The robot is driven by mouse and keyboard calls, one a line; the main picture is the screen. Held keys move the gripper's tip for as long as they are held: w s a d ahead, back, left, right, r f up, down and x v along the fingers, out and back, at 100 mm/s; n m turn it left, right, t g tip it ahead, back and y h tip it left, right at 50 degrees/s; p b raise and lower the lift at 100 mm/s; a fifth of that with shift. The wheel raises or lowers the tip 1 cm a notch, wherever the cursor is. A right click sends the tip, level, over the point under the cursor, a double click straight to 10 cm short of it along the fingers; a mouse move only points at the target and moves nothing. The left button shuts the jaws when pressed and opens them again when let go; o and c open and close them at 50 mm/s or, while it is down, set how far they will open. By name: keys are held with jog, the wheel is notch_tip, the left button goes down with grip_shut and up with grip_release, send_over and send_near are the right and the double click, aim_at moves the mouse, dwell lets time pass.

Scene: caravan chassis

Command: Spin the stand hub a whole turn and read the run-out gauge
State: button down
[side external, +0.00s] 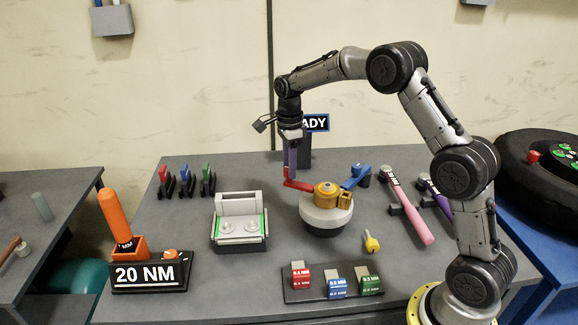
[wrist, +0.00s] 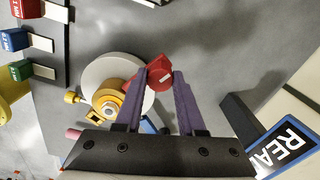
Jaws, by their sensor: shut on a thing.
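The stand hub (side external: 328,192) is a yellow-gold piece on a white round stand (side external: 325,217) in the middle of the bench; the wrist view also shows the hub (wrist: 108,102). A red arm (side external: 298,185) reaches left from the hub, and its red end (wrist: 159,74) lies between my fingertips in the wrist view. My gripper (side external: 289,166), with purple fingers, points down and is shut on this red end. A blue arm (side external: 352,178) sits at the hub's right rear. I cannot tell which part is the run-out gauge, and no reading is legible.
A sign (side external: 315,123), partly hidden by my gripper, stands behind the hub. A grey fixture (side external: 239,220) is left of the stand. A rack of red, blue and green blocks (side external: 334,282) and a yellow knobbed piece (side external: 371,242) are in front. Pink-handled (side external: 413,222) and purple-handled tools lie right.

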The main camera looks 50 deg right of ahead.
jog(key=c, duration=0.5)
grip_release()
notch_tip(320, 180, up, 14)
jog(key=shift+a, duration=0.1)
dwell(0.3)
